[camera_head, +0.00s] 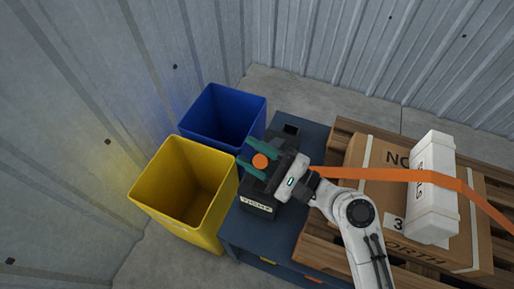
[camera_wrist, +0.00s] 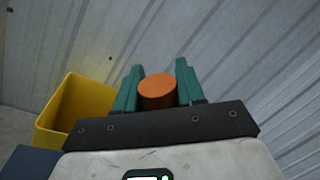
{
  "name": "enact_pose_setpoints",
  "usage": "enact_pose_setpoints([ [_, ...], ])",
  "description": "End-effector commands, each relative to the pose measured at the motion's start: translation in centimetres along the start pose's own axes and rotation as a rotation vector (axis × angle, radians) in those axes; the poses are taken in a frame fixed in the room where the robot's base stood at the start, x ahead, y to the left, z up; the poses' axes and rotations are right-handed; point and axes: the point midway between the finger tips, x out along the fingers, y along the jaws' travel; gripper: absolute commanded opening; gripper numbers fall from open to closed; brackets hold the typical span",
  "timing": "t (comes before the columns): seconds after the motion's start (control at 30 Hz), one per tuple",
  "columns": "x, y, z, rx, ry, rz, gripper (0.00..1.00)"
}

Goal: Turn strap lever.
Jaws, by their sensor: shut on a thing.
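The strap lever's round orange knob (camera_head: 260,161) sits above a black tensioner box (camera_head: 262,208) with a pale label that seems to read "TIGHT". My gripper (camera_head: 257,159) has its two green fingers on either side of the knob, shut on it. In the wrist view, the orange knob (camera_wrist: 157,92) stands between the green fingers (camera_wrist: 156,88). The lever's shaft below the knob is hidden by my gripper. An orange strap (camera_head: 385,174) runs rightward from behind my wrist across a carton.
The black box stands on a blue bench (camera_head: 312,150). A yellow bin (camera_head: 167,208) and a blue bin (camera_head: 212,125) stand at left. A brown carton (camera_head: 372,155) and a white package (camera_head: 432,217) sit on a wooden pallet (camera_head: 344,128) at right. Corrugated walls enclose the area.

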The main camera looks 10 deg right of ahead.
Motion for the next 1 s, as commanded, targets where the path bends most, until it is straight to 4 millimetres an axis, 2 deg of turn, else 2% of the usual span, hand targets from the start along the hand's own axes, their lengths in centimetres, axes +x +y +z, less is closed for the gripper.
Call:
enact_pose_setpoints([
  [0.53,-0.15,0.48,-0.06,-0.025,-0.003,0.001,0.00],
  [0.57,-0.15,0.48,-0.06,-0.025,-0.003,0.001,0.40],
  [0.77,-0.13,0.47,-0.05,-0.025,-0.004,0.001,0.59],
  [1.0,-0.19,0.47,-0.05,-0.025,-0.004,0.000,0.59],
])
